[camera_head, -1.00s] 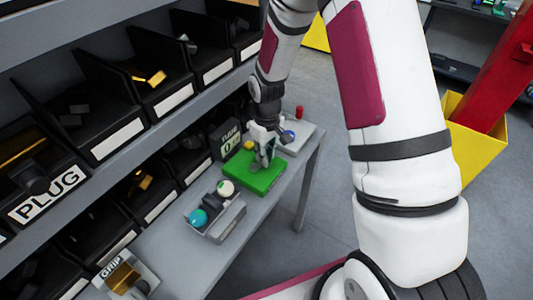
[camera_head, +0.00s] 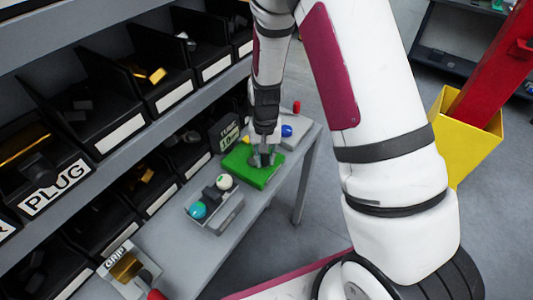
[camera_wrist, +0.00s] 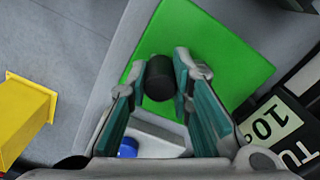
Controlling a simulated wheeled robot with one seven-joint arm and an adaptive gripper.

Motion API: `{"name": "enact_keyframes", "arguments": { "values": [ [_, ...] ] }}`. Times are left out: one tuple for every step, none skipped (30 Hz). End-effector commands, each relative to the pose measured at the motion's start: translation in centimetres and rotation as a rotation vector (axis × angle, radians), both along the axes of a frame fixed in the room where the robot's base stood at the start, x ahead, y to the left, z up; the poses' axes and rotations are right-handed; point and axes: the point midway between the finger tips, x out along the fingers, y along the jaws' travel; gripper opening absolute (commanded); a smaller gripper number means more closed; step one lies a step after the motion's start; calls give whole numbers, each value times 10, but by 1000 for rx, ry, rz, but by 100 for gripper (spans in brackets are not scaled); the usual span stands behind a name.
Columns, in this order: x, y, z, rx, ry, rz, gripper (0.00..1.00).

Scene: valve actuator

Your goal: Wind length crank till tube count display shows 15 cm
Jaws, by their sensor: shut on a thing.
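The green length crank unit (camera_head: 243,174) lies on the grey bench, and its green plate (camera_wrist: 225,50) fills the upper part of the wrist view. My gripper (camera_head: 263,158) reaches down over it. In the wrist view my gripper (camera_wrist: 160,75) has its two fingers either side of a black cylindrical crank knob (camera_wrist: 157,82) and is shut on it. The rest of the crank is hidden. The tube count display (camera_head: 229,137) stands behind the green plate. Its pale panel (camera_wrist: 270,125) reads 10 in the wrist view, with part of a TU label beside it.
A grey box with a teal and a white knob (camera_head: 215,205) stands in front of the plate. A panel with a blue button (camera_head: 287,131) is behind it. Black bins, one labelled PLUG (camera_head: 55,188), line the left. A yellow bin (camera_head: 465,140) stands right.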

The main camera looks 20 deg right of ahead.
Motion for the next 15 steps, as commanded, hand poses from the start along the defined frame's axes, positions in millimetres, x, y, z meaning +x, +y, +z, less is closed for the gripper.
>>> {"name": "enact_keyframes", "arguments": {
  "values": [
    [-2, 2, 1, 0, 0, -41, 0],
    [-3, 3, 1, 0, 0, -69, 0],
    [-4, 4, 1, 0, 0, -108, 0],
    [-5, 5, 1, 0, -1, -136, 0],
    [-6, 6, 1, 0, -1, -165, 0],
    [-7, 7, 1, 0, -1, -201, 0],
    [-7, 8, 1, 0, -1, -228, 0],
    [-8, 9, 1, 0, -1, -256, 0],
    [-9, 10, 1, -1, -1, -291, 0],
    [-9, 11, 1, -1, -1, -316, 0],
    [-10, 12, 1, -1, -1, -341, 0],
    [-11, 13, 1, -1, -1, -372, 0],
    [-11, 14, 1, 0, -1, -396, 0],
    [-11, 15, 1, -1, -1, -418, 0],
    [-12, 16, 1, -1, -1, -445, 0]
  ]
}}
